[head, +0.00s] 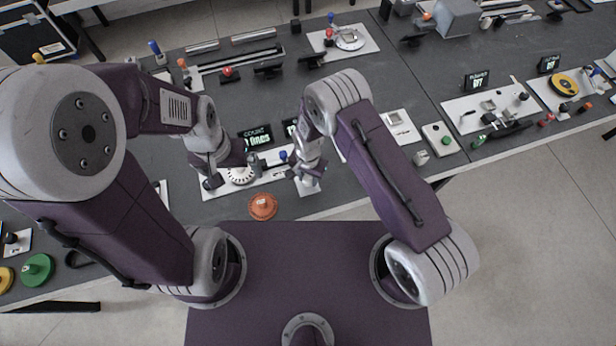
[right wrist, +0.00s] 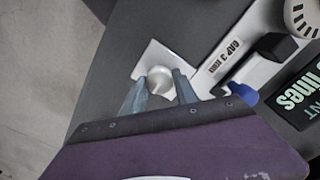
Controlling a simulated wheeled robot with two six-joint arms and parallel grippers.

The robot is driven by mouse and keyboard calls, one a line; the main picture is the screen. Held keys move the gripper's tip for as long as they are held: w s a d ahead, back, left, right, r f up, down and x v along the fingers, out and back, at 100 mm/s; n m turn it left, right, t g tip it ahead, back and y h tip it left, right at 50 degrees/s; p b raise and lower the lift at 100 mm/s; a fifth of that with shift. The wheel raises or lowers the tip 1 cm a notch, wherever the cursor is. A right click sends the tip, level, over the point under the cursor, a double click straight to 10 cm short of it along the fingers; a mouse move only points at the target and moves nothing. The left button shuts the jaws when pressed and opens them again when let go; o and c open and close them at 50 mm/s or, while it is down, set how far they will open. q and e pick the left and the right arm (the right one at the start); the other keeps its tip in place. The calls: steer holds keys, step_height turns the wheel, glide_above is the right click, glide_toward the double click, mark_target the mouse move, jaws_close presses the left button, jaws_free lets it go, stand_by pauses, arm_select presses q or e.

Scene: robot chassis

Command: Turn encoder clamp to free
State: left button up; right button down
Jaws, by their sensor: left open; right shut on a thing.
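A silver round knob (right wrist: 160,78) sits on a small square white plate (right wrist: 150,56) in the right wrist view. I cannot tell whether it is the encoder clamp. My right gripper (head: 308,182) is shut on this knob, with one grey finger on each side (right wrist: 161,90). My left gripper (head: 212,182) is open, beside a white dial with black marks (head: 240,176). The dial also shows partly at the top right of the right wrist view (right wrist: 303,18). The white base (right wrist: 240,45) between knob and dial carries lettering, a black block (right wrist: 276,46) and a blue-tipped part (right wrist: 243,94).
A black display (head: 256,136) reading "lines" stands behind the dial. An orange disc (head: 263,206) lies near the table's front edge, between the grippers. A white box with a green button (head: 440,138) is to the right. Rails and tools lie farther back.

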mark_target(308, 179)
steer(key=n+b, duration=0.1)
steer(key=n, duration=0.2)
steer(key=n+b, duration=0.2)
steer(key=n, duration=0.4)
steer(key=n+b, duration=0.1)
steer(key=n, duration=0.3)
steer(key=shift+r+n+b, duration=0.1)
steer(key=shift+n+b, duration=0.25)
steer(key=shift+n, duration=1.85)
steer(key=shift+w, duration=0.1)
steer(key=c, duration=0.9)
jaws_free()
steer(key=shift+c, duration=0.2)
step_height(308, 179, up, 9)
steer(key=b, duration=0.1)
